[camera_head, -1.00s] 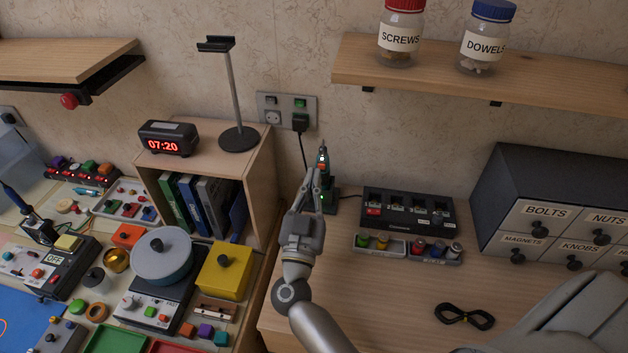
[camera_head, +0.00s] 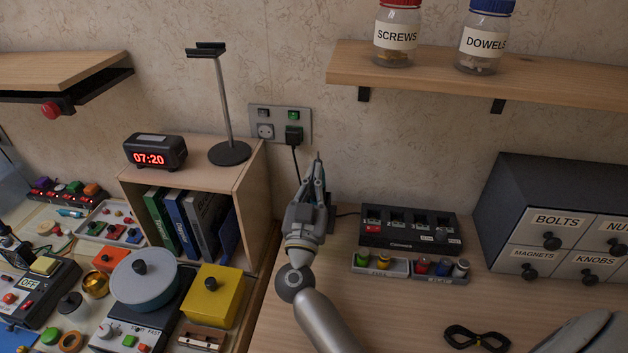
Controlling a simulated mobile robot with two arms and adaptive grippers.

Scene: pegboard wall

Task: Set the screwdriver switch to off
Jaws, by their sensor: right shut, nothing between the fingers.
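The wall plate (camera_head: 280,122) carries two small switches above its sockets. The left switch (camera_head: 263,113) is dark and the right switch (camera_head: 293,115) glows green. A black plug (camera_head: 294,135) sits in the socket under the green switch, and its cord runs down behind my right gripper. My right gripper (camera_head: 317,168) is shut and empty, pointing up, below and to the right of the plate in the picture. It hides most of the screwdriver and its charging stand; a thin tip shows above the fingers. My left gripper is not in view.
A wooden shelf unit with books, a clock (camera_head: 156,151) and a headphone stand (camera_head: 229,152) stands left of my right gripper. A black charger box (camera_head: 410,242) and a tray of small batteries stand to its right. A wall shelf (camera_head: 440,84) holds two jars.

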